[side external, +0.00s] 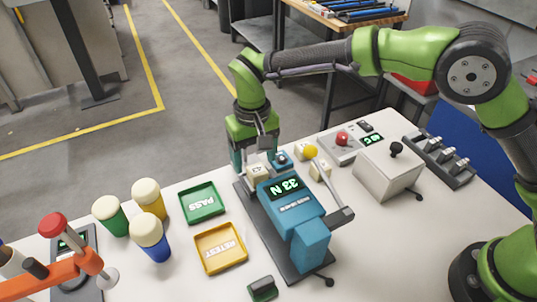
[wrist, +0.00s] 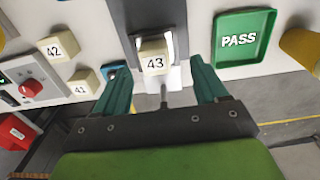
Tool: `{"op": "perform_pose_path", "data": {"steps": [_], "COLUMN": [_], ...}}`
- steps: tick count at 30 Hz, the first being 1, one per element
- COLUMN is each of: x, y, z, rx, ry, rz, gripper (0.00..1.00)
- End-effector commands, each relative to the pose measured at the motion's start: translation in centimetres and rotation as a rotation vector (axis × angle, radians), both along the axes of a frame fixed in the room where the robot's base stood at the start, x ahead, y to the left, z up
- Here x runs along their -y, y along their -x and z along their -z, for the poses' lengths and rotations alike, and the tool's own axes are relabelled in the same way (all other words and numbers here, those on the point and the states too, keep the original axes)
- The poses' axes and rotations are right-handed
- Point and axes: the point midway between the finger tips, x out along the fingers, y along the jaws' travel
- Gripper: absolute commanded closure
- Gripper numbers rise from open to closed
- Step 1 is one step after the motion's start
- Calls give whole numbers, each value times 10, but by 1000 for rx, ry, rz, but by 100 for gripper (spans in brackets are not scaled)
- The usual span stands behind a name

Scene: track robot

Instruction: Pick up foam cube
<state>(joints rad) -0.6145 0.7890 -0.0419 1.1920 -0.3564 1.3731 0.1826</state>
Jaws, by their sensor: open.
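A cream foam cube marked 43 (wrist: 154,58) sits on the tester's dark base in the wrist view, centred between my fingertips. The same cube (side external: 259,172) shows in the side view, just in front of my gripper (side external: 256,160), beside the blue tester head (side external: 290,205) reading about 33 N. My gripper (wrist: 160,70) is open, its two teal fingers spread either side of the cube. Whether the fingers touch it cannot be told. Two more cream cubes, one marked 42 (wrist: 56,48) and one beside it (wrist: 84,82), lie to the left in the wrist view.
A green PASS tray (side external: 203,203) and a yellow RETEST tray (side external: 221,248) lie left of the tester. Green, yellow and blue cream-topped cylinders (side external: 150,236) stand further left. A grey box (side external: 388,170) stands right.

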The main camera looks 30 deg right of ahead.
Motion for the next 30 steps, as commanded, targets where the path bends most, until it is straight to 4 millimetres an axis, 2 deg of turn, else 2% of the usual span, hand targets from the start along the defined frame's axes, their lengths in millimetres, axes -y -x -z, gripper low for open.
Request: {"op": "perform_pose_path", "data": {"steps": [5,13,22,23,30], "x": [2,8,8,8,8], "y": [-1,-6,-6,-6,-6], "z": [12,50,56,56,56], "rx": [0,-1,1,1,1], "ry": [1,1,-1,-1,-1], "rz": [1,0,1,1,1], "gripper": [28,28,28,29,66]}}
